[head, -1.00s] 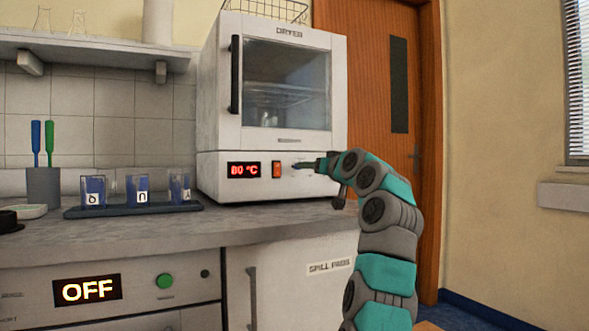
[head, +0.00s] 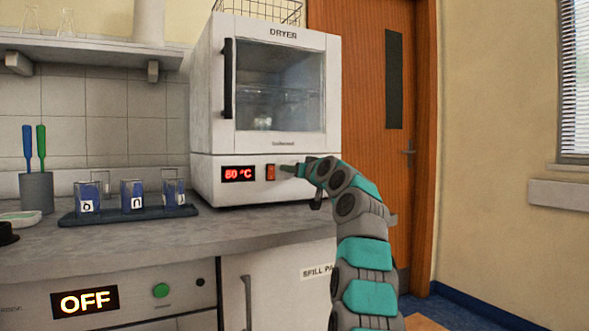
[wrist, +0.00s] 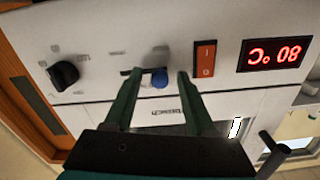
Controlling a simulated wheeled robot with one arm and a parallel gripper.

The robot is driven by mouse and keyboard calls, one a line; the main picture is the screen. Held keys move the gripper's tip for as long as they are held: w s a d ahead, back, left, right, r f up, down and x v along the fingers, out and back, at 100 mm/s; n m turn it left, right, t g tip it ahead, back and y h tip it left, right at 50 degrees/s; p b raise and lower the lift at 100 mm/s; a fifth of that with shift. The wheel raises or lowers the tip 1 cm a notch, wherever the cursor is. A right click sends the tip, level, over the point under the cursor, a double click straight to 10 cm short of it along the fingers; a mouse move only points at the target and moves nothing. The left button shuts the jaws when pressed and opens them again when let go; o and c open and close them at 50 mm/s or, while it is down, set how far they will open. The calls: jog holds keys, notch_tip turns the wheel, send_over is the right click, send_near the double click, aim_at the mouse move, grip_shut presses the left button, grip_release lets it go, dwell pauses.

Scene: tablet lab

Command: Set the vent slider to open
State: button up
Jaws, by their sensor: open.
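The vent slider (wrist: 159,79) shows in the wrist view as a blue knob at the right end of a short dark slot on the dryer's white front panel. The wrist view is upside down, as the digits show. My gripper (wrist: 158,75) is open, with one finger on each side of the blue knob and gaps between. I cannot tell how far the tips are from the panel. In the head view my gripper (head: 288,169) is at the panel, just right of the orange switch, and hides the slider. The dryer (head: 265,175) stands on the counter.
The orange rocker switch (wrist: 205,58) is close beside one finger in the wrist view, with the red 80 °C display (wrist: 275,55) beyond. A black knob (wrist: 64,75) is on the other side. A dark tray (head: 130,215) with labelled blue-filled beakers stands left of the dryer.

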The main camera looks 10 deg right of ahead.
grip_shut()
dwell(0.3)
jog(key=shift+d+r, duration=0.1)
dwell(1.0)
